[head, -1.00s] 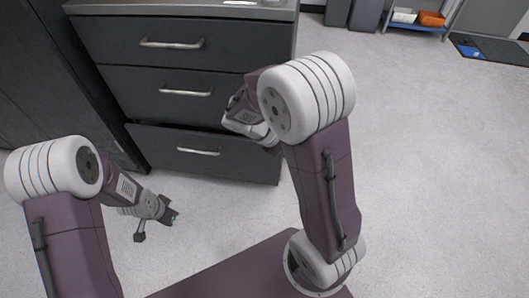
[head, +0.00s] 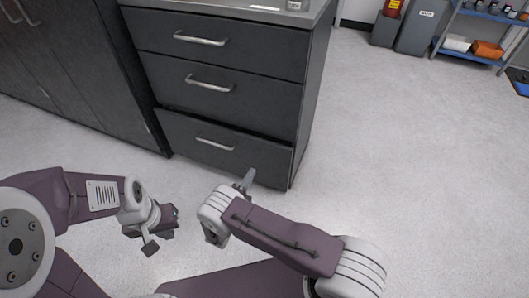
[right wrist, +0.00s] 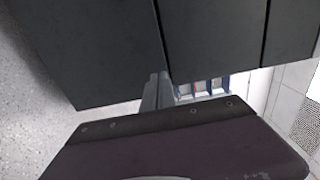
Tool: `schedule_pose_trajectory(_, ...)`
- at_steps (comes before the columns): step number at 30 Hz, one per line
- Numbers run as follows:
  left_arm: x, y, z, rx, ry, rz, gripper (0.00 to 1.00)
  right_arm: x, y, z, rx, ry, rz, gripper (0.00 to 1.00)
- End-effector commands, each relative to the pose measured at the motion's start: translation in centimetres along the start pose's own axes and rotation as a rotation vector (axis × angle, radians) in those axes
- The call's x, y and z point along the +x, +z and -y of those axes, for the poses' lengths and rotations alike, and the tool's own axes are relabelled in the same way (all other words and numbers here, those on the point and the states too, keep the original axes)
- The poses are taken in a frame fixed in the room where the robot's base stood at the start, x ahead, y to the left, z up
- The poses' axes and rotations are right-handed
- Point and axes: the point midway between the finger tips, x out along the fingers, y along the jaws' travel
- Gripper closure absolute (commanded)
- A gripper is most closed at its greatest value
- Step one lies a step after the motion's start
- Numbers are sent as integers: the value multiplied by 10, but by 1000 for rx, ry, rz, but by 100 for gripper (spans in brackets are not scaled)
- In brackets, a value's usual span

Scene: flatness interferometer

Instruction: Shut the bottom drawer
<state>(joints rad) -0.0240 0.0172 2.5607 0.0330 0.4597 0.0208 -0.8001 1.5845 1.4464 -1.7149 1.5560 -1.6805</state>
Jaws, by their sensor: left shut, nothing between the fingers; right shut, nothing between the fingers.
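The bottom drawer (head: 185,140) of the dark grey cabinet stands slightly out, with a thin dark gap along its top edge. It has a silver bar handle (head: 215,144). My right gripper (head: 247,179) is shut and empty, its tips at the drawer front's lower right part. In the right wrist view the shut fingers (right wrist: 155,92) are by the dark drawer front (right wrist: 95,55); whether they touch it I cannot tell. My left gripper (head: 160,230) is shut and empty, low over the floor to the left of my right arm, apart from the cabinet.
The middle drawer (head: 170,80) and top drawer (head: 160,35) look flush. A tall dark cabinet (head: 75,70) stands to the left. Grey bins (head: 420,30) and a blue shelf rack (head: 470,52) are at the back right. The floor (head: 420,150) to the right is clear.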

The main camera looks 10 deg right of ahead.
Motion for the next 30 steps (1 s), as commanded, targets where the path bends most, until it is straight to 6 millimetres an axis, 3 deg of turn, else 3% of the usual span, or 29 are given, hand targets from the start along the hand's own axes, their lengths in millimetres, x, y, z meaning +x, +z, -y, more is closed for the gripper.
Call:
schedule_pose_trajectory(15, 48, 5, 1, 2, 0, 0, 100, 107, -2, -5, 2, 0, -5, 100)
schedule_pose_trajectory(21, 57, 6, 1, 2, 0, 0, 100, 127, -2, -2, 1, 0, -4, 100)
schedule_pose_trajectory(30, 56, 6, 1, 2, 0, 0, 100, 130, -1, 0, 0, 1, -2, 100)
